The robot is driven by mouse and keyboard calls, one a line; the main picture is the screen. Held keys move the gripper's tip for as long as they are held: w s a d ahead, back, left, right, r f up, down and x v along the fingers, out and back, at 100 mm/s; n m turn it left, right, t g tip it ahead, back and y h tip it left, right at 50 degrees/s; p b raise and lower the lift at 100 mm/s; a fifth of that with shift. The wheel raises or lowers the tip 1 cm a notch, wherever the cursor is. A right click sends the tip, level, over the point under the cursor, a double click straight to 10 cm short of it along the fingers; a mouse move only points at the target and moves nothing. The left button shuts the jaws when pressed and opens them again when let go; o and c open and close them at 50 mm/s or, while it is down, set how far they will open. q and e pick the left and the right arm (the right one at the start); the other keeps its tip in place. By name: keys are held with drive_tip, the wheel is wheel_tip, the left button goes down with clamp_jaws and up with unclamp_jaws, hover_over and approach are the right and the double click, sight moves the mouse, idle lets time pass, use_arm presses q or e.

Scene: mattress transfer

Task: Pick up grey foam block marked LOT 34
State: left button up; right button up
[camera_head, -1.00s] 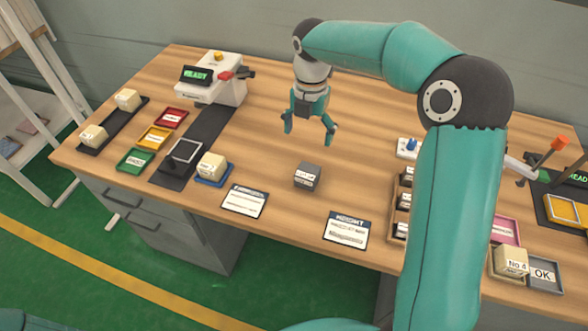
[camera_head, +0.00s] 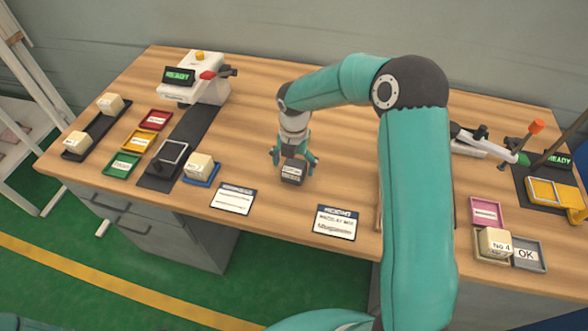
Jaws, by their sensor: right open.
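The grey foam block (camera_head: 292,171) stands on the wooden table near the middle, with a pale label on its front; the writing is too small to read for sure. My right gripper (camera_head: 294,164) is open and low over the block, with one finger to each side of it. The fingers look apart from the block, though I cannot tell how near they are in depth. My left gripper is not in view.
Two printed cards, one left (camera_head: 234,198) and one right (camera_head: 335,222), lie in front of the block. A cream block sits on a blue tray (camera_head: 214,178) to the left. A white machine (camera_head: 205,88) stands behind left. My right arm hides part of the table's right side.

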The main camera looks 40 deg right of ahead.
drive_tip(key=shift+f, duration=1.3)
drive_tip(key=c, duration=1.1)
drive_tip(key=shift+r, duration=0.1)
drive_tip(key=shift+c, duration=0.2)
